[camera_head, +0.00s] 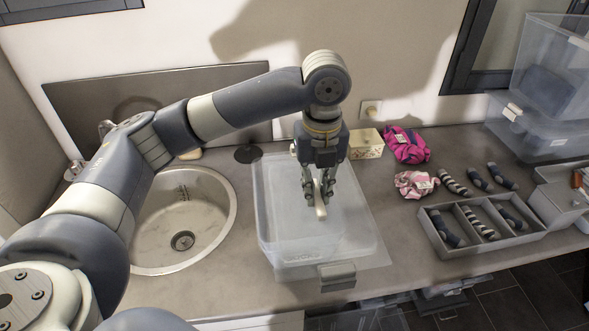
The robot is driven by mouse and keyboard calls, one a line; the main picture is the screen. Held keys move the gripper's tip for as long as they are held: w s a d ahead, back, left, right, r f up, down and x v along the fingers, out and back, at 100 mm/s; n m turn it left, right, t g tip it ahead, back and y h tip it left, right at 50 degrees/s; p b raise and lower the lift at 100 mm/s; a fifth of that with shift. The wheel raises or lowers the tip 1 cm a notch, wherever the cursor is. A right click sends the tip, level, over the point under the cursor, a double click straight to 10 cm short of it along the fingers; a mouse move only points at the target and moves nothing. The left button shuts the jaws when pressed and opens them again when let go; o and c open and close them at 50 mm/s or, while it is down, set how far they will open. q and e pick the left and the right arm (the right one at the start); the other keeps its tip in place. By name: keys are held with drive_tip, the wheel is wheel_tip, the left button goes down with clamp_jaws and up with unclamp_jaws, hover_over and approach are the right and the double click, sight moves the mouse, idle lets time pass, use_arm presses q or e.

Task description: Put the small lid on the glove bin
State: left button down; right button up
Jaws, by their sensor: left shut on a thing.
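A clear, frosted bin (283,258) stands on the counter right of the sink, with a grey latch at its front. It seems to be the glove bin, but no gloves can be made out inside. My left gripper (320,190) points down over it, shut on a pale, narrow bar (320,211). The bar looks like the handle of the small lid. The lid's clear sheet blends with the bin, so I cannot tell whether it touches the rim. My right gripper is not in view.
A round sink (155,228) lies to the left. To the right are a cream box (366,144), pink bundles (406,145), loose socks and a grey divided tray (444,249) holding socks. Clear stacked boxes (545,125) stand at the far right.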

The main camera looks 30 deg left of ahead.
sight(294, 169)
use_arm(q)
drive_tip(key=w+a+p, duration=0.1)
drive_tip(key=w+a, duration=0.1)
drive_tip(key=w+a+p, duration=0.1)
drive_tip(key=a, duration=0.2)
drive_tip(key=w+a+f+p, duration=0.1)
drive_tip(key=w+a, duration=0.1)
drive_tip(key=a, duration=0.1)
drive_tip(key=shift+w, duration=0.35)
drive_tip(key=shift+s+f+p, duration=0.1)
drive_tip(key=shift+f+p, duration=0.35)
drive_tip(key=shift+f, duration=0.05)
wheel_tip(294, 169, down, 2)
drive_tip(key=shift+a+f+p, duration=0.1)
drive_tip(key=shift+p, duration=0.5)
drive_tip(key=shift+w+a+f, duration=0.1)
drive_tip(key=shift+w+f, duration=0.1)
drive_tip(key=shift+f, duration=0.1)
drive_tip(key=shift+s+f, duration=0.1)
drive_tip(key=shift+f, duration=0.4)
drive_tip(key=c, duration=1.6)
unclamp_jaws()
drive_tip(key=shift+o, duration=0.2)
